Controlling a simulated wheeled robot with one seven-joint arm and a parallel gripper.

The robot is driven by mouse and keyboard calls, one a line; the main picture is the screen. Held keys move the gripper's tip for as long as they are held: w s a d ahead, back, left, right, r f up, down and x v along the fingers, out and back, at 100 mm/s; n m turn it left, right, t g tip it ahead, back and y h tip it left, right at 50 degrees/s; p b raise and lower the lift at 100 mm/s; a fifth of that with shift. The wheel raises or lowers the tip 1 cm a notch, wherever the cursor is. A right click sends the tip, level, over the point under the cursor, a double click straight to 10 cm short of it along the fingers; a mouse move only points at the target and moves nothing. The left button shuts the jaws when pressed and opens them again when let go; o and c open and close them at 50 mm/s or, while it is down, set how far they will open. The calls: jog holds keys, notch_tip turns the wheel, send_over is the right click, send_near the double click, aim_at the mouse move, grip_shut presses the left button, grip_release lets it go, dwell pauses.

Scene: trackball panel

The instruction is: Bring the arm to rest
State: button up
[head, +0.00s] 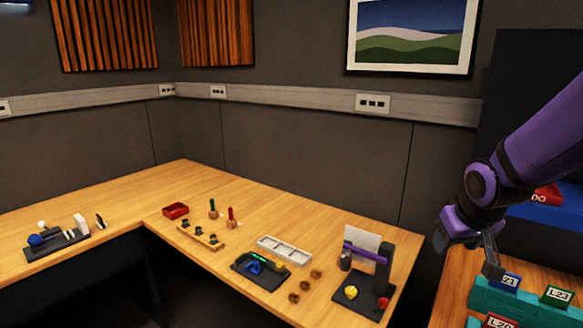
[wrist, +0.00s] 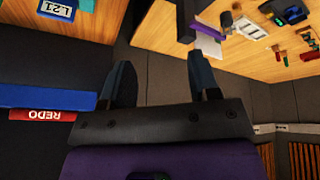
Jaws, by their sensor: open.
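My purple arm comes in from the right of the head view, and my gripper (head: 492,262) hangs at its end, in front of the gap between the two desks and the right-hand desk. In the wrist view my gripper (wrist: 163,80) has its two dark fingers spread apart. Nothing is between them. It touches nothing that I can see. The trackball panel (head: 260,270), a dark board with a blue ball and a green strip, lies on the wooden desk, well left of my gripper.
A dark stand (head: 375,275) with a yellow knob and a red knob is at the desk's right end. A teal rack (head: 508,300) with labelled blocks sits below my gripper. A white tray (head: 284,250) and a red tray (head: 176,210) lie on the desk. A blue shelf (head: 545,213) is behind my arm.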

jog(key=s+a+r, duration=0.2)
jog(key=s+r, duration=1.2)
jog(key=s, duration=0.4)
jog(key=shift+s+y, duration=0.25)
jog(key=shift+y, duration=0.15)
